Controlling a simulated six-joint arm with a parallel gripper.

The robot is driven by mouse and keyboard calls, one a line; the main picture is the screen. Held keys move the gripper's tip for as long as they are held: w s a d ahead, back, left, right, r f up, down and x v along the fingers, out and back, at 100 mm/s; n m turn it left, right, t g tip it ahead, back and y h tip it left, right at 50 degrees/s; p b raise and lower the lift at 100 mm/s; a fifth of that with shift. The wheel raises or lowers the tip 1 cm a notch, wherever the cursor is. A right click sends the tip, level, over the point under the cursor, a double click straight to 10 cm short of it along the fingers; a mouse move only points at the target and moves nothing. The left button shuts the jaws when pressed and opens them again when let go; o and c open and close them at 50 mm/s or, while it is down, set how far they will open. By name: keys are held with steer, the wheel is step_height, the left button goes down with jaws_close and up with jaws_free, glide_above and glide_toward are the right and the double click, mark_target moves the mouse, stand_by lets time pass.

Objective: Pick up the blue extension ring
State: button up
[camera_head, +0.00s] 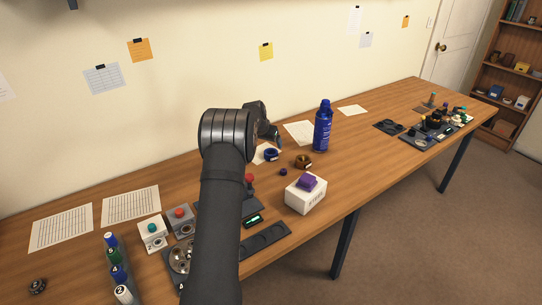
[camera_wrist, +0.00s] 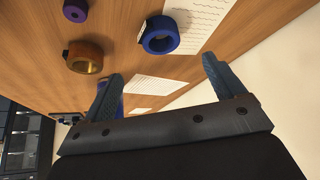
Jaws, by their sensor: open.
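The blue extension ring (camera_head: 271,158) lies on the table behind the white box, and my dark arm crosses the picture close to its left. In the wrist view the blue ring (camera_wrist: 149,30) lies flat with its hole showing, beside a sheet of paper. My gripper (camera_wrist: 163,68) is open and empty, its two fingers spread wide. The ring sits past the fingertips, between their lines and apart from them. In the head view my gripper (camera_head: 271,135) is partly hidden by my wrist, above and close to the ring.
A blue bottle (camera_head: 323,128) stands behind to the right. A white box (camera_head: 304,198) with a purple piece on top stands in front.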

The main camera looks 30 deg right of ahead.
mark_target(271, 152)
steer(key=x, duration=0.4)
steer(key=shift+x, duration=2.6)
steer(key=shift+s+a+f, duration=0.1)
steer(key=shift+a+f, duration=0.05)
steer(key=shift+c, duration=0.5)
steer(key=c, duration=1)
